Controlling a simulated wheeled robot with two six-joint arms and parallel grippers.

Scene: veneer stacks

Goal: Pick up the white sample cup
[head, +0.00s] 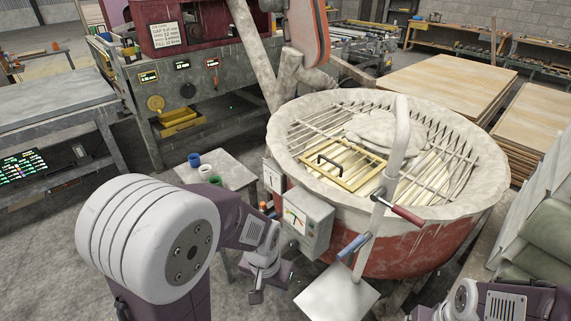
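The white sample cup (205,172) stands on a small grey table (232,169) left of the large round vat. It is between a blue cup (194,160) behind it and a green cup (215,181) in front of it. My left gripper (269,286) is in front of the table, lower and to the right of the cups and apart from them. Its two fingers look spread, with nothing seen between them. My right arm shows only in the bottom right corner; its gripper is out of the picture.
The vat (483,203) with a barred top stands close to my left gripper. A grey control box (307,222) and a handled pole (378,212) are on its near side. A workbench (58,97) is at left; board stacks (447,82) are at right.

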